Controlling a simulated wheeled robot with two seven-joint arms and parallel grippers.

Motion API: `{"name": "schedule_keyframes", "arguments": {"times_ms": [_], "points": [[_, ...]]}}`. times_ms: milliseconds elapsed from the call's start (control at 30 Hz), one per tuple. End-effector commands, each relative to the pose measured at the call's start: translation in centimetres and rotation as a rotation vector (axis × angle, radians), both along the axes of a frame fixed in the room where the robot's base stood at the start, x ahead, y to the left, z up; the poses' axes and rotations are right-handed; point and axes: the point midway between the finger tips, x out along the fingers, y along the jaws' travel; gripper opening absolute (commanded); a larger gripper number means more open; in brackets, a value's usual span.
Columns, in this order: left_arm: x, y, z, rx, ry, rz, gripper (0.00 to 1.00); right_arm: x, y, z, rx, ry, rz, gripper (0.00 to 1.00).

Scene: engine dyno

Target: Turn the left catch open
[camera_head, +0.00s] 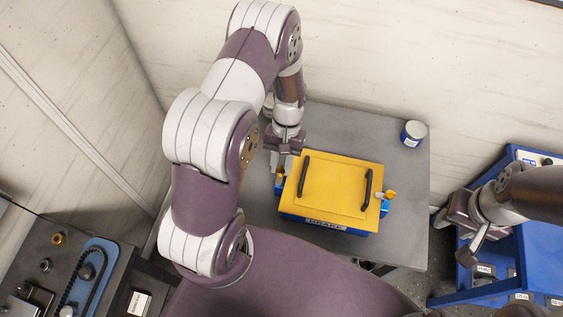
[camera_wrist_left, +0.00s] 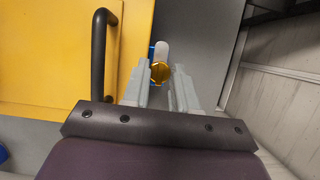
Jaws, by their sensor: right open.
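The yellow-lidded box (camera_head: 330,190) with a blue base sits on the grey table, its lid down. The left catch (camera_head: 280,180) is on its left side, partly hidden by my gripper. In the left wrist view it shows as a round brass knob (camera_wrist_left: 160,73) with a pale tab beyond it. My left gripper (camera_head: 277,160) is at this catch. Its fingertips (camera_wrist_left: 161,73) stand apart, one on each side of the knob; I cannot tell whether they grip it. My right gripper (camera_head: 462,228) is open and empty, right of the table.
Two black handles (camera_head: 304,175) (camera_head: 368,190) stand on the lid. The right catch (camera_head: 388,196) is on the box's right side. A white and blue can (camera_head: 413,133) stands at the table's back right. A blue cart (camera_head: 530,250) is at right; a dark bench (camera_head: 60,255) with parts is at left.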

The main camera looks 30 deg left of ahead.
Motion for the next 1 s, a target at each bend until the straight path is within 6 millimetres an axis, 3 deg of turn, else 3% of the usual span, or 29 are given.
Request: {"name": "schedule_keyframes", "arguments": {"times_ms": [33,67,367,467,733,800,1000], "points": [[0.0,0.0,0.0,0.0,0.001,0.0,0.43,0.0,0.0,0.0,0.0,0.0,0.0,0.43],[0.0,0.0,0.0,0.0,0.001,0.0,0.5,0.0,0.0,0.0,0.0,0.0,0.0,0.43],[0.1,0.0,0.1,0.0,0.0,0.001,0.5,0.0,0.0,0.0,0.0,0.0,0.0,0.43],[0.5,0.1,1.0,0.0,-0.003,0.001,0.5,0.0,0.0,-0.2,0.0,0.0,0.0,0.43],[3.1,0.7,7.3,0.001,-0.006,0.002,0.5,0.0,0.0,-1.2,0.0,0.0,0.0,0.43],[3.6,0.8,10.2,0.001,0.001,0.002,0.5,0.0,0.0,2.0,0.0,0.001,0.0,0.43],[4.6,1.0,11.9,0.0,0.002,0.001,0.5,0.0,0.0,4.0,0.0,-0.001,0.0,0.43]]}}
